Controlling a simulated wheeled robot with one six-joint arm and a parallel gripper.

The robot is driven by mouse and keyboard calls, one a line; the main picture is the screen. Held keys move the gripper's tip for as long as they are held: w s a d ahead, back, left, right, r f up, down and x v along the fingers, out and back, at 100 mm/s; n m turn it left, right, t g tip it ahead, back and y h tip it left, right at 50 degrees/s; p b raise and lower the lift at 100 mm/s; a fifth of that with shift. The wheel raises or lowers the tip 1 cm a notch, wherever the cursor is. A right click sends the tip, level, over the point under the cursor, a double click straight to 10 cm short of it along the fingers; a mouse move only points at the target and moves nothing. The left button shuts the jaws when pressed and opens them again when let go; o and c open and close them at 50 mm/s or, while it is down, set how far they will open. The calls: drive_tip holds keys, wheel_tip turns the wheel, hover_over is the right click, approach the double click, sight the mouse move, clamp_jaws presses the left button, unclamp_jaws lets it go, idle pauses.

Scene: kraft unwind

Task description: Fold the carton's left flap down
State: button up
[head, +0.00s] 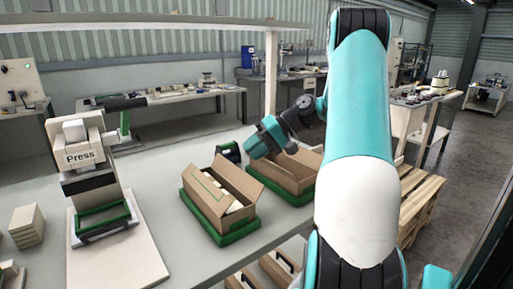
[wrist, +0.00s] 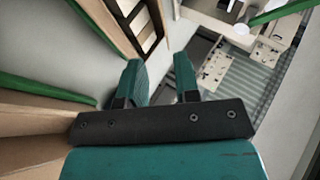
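Two open brown cartons stand on the table. The left carton (head: 221,202) sits in a green tray (head: 236,238), its long panels slanting up and a pale item partly showing inside. The right carton (head: 290,177) sits in a second green tray (head: 299,199), partly hidden by my arm. I cannot tell which carton the task means. My gripper (head: 256,153) is above and behind the gap between them. In the wrist view its two teal fingers (wrist: 159,72) are apart with nothing between them; brown carton panels (wrist: 112,25) show at the upper left.
A press (head: 84,165) stands on a board at the left, beside a stack of tan blocks (head: 27,226). A shelf post (head: 271,85) rises behind the table. The tabletop between press and left carton is clear.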

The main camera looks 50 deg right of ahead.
drive_tip(key=shift+s+d+r, duration=0.25)
